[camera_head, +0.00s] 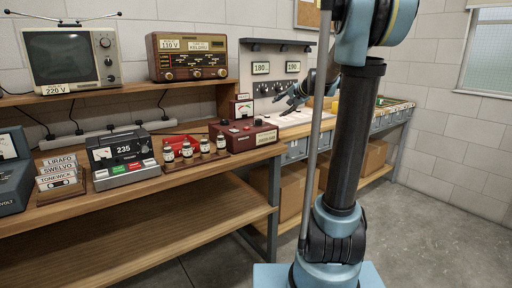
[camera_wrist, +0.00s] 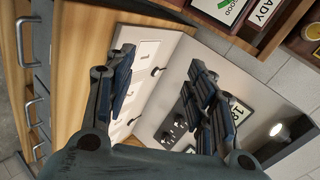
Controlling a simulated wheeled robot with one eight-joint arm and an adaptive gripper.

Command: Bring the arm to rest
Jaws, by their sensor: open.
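My arm stands in the right half of the head view, with its upper links folded toward the back. My gripper (camera_head: 292,94) shows behind the pole, pointing left over the far end of the bench. In the wrist view my gripper (camera_wrist: 160,82) has its two dark fingers spread apart with nothing between them. A white board with marked squares (camera_wrist: 146,55) lies beyond the fingers, and a pale upright panel with black knobs (camera_wrist: 181,122) is partly hidden by the right finger. I cannot tell the exact height of the fingers above the board.
An old television (camera_head: 70,58) and a radio (camera_head: 188,57) stand on the shelf above. Cardboard boxes (camera_head: 298,190) sit underneath. The floor at right is clear.

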